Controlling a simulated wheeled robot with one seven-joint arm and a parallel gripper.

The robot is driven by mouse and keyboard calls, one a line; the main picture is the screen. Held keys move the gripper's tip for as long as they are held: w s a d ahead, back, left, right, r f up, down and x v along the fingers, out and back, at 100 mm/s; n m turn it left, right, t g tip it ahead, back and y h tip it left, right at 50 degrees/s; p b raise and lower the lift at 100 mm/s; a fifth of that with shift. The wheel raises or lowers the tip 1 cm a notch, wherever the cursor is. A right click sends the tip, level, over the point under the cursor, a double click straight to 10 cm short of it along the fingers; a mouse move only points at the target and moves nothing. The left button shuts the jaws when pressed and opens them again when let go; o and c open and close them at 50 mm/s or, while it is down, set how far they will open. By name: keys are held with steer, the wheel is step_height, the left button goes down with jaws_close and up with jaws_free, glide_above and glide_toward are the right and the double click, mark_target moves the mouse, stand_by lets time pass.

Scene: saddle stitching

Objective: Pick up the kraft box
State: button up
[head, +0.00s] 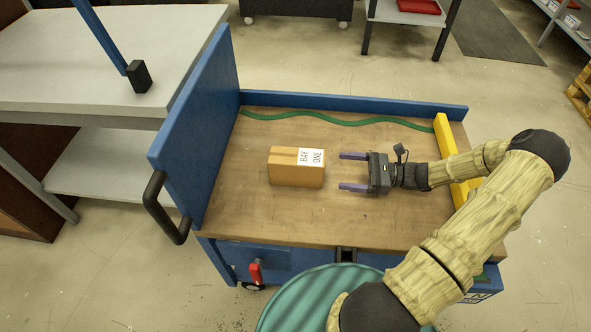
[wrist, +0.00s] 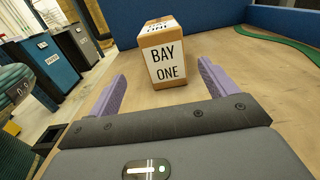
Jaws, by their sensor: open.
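The kraft box (head: 297,172) is a brown carton with a white "BAY ONE" label, upright on the wooden top of a blue cart (head: 240,215). My gripper (head: 340,172) is open and empty, to the right of the box, with its two purple fingers pointing at it. In the head view a small gap shows between the fingertips and the box. In the wrist view the box (wrist: 160,62) stands ahead, between and beyond the fingers (wrist: 160,85), with its labelled end facing me. The box's far end is hidden in the wrist view.
A blue panel (head: 195,130) with a black handle (head: 160,210) closes the cart's left end. A low blue rim (head: 350,105) and a green wavy strip (head: 340,122) run along the back. A yellow bar (head: 443,140) stands at the right. Bare wood surrounds the box.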

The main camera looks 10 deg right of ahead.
mark_target(306, 166)
steer(key=shift+a, duration=0.1)
steer(key=b+x, duration=0.1)
steer(key=x, duration=0.5)
steer(key=shift+a, duration=0.3)
steer(key=shift+w, duration=0.1)
steer(key=b+x, duration=0.1)
steer(key=x, duration=0.4)
steer(key=shift+w+d+f+b, duration=0.2)
steer(key=shift+w+f+b, duration=0.05)
steer(key=shift+w+b, duration=0.1)
steer(key=shift+w+a, duration=0.1)
steer(key=shift+a, duration=0.05)
steer(key=shift+r, duration=0.1)
steer(key=c, duration=1.5)
